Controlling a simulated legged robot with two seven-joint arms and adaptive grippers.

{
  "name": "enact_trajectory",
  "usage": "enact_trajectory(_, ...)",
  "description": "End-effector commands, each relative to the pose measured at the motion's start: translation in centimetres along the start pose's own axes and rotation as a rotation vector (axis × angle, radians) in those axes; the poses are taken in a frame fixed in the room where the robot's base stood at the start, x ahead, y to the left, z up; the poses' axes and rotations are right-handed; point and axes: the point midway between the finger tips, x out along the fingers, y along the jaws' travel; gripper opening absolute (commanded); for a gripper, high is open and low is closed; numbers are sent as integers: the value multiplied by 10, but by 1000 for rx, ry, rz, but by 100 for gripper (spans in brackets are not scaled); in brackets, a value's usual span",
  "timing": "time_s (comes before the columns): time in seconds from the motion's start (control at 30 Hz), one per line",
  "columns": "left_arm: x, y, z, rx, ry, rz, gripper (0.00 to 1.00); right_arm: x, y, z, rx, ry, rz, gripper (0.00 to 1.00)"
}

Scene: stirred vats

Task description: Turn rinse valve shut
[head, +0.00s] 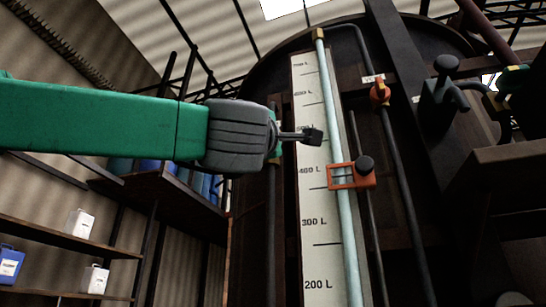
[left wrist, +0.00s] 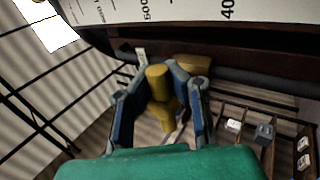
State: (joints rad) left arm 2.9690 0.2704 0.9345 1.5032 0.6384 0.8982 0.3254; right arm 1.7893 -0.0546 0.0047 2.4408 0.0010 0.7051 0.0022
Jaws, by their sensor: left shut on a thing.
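A yellow valve handle with a rounded knob (left wrist: 157,77) stands between the blue-grey fingers of my left gripper (left wrist: 162,92) in the left wrist view. The fingers are closed around it. I cannot read the small tags, so the views do not confirm which valve is the rinse valve.
A white level scale (head: 316,205) and pale sight tube (head: 338,130) run down the dark vat. An orange clamp with a black knob (head: 351,174) sits on the tube. Dark pipes stand close by. Shelves (head: 62,236) with containers are at left.

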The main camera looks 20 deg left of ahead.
Motion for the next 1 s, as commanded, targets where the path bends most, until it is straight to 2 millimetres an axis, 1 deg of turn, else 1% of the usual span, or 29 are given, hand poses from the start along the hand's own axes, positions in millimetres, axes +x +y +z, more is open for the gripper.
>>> enact_trajectory(0.03, -3, -9, 6, 13, -20, -15, 0, 1, 0, 0, 0, 0, 0, 40)
enact_trajectory(0.63, -3, -11, 6, 48, -44, -17, 0, 1, 0, 0, 0, 0, 0, 40)
enact_trajectory(0.67, -3, -11, 6, 48, -44, -17, 12, 1, 0, 0, 0, 0, 0, 40)
enact_trajectory(0.7, -3, -11, 6, 48, -43, -16, 26, 1, 0, 0, 0, 0, 0, 40)
enact_trajectory(0.73, -3, -11, 6, 48, -43, -16, 36, 1, 0, 0, 0, 0, 0, 40)
enact_trajectory(1.0, -1, -8, 3, 46, -37, -9, 37, 1, 0, 0, 0, 0, 0, 40)
